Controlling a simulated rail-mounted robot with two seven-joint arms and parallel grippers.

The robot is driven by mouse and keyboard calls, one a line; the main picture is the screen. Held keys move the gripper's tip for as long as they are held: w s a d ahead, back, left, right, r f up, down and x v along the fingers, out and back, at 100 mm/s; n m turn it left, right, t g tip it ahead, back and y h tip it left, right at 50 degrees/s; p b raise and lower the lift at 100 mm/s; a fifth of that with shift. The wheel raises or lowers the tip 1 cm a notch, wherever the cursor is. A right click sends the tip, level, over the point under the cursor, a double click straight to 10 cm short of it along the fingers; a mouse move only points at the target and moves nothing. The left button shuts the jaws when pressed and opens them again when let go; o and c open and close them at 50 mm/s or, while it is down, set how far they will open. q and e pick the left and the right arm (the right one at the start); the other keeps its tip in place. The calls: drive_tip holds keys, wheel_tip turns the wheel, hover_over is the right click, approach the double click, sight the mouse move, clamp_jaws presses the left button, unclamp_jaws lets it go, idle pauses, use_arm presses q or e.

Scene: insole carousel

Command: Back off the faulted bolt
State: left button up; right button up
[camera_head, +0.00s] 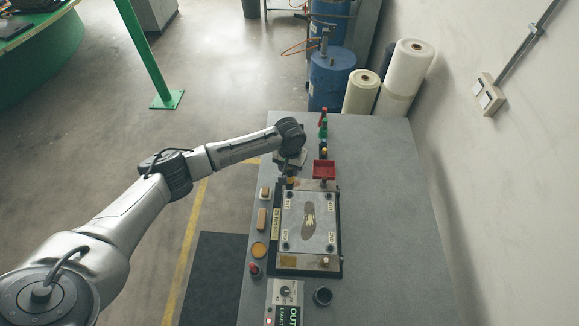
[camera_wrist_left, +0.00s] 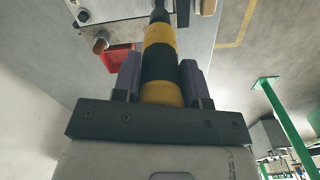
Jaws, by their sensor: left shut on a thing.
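A metal mould plate (camera_head: 320,222) lies in a dark frame on the grey bench, with a foot-shaped dark insole mark (camera_head: 309,220) in its middle and bolts near its corners. Which bolt is faulted cannot be told. My left gripper (camera_head: 290,163) is over the plate's far left corner, its jaws mostly hidden by the wrist. In the left wrist view, my left gripper (camera_wrist_left: 160,85) is shut on a yellow-and-black banded tool (camera_wrist_left: 161,52). The tool's dark narrow end points at the plate (camera_wrist_left: 120,8); whether it touches a bolt cannot be told. My right gripper is out of view.
A red tray (camera_head: 325,170) sits beyond the plate, with a row of coloured-handled items (camera_head: 323,130) behind it. A control panel (camera_head: 286,292) with a display and a dark cup (camera_head: 323,296) are at the near end. The bench's right side (camera_head: 395,220) is clear.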

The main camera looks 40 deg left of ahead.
use_arm(q)
drive_tip(key=shift+r+p, duration=0.25)
drive_tip(key=shift+p, duration=0.05)
drive_tip(key=shift+f+b, duration=0.3)
drive_tip(key=shift+f, duration=2.15)
drive_tip(key=shift+p, duration=0.65)
drive_tip(key=shift+f, duration=0.15)
idle(0.5)
